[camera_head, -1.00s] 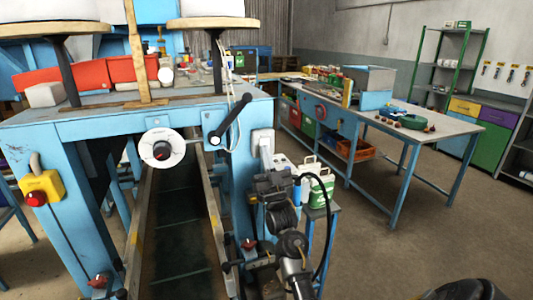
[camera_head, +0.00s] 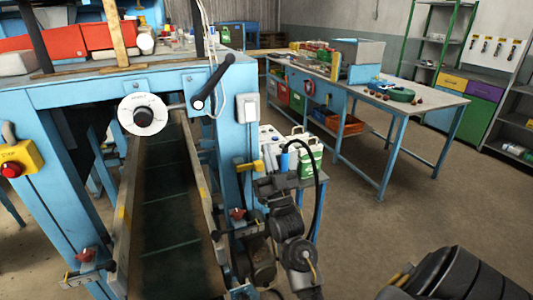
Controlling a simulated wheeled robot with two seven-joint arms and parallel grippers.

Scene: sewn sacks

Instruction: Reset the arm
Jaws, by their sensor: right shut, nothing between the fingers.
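My right gripper (camera_head: 268,185) is a dark, small shape at the end of my black and grey arm, which rises from the bottom centre. It is shut and empty, in front of the blue machine's right leg and the small stand. Its fingertips are hard to make out against the clutter. A black cable loops beside the arm. My left gripper is not in view.
The blue machine (camera_head: 75,97) stands close on the left, with a dark conveyor belt (camera_head: 165,215), a round dial (camera_head: 142,114) and a black lever. White-green cans (camera_head: 309,158) stand beside the arm. A workbench (camera_head: 425,97) is behind right; the floor between is clear.

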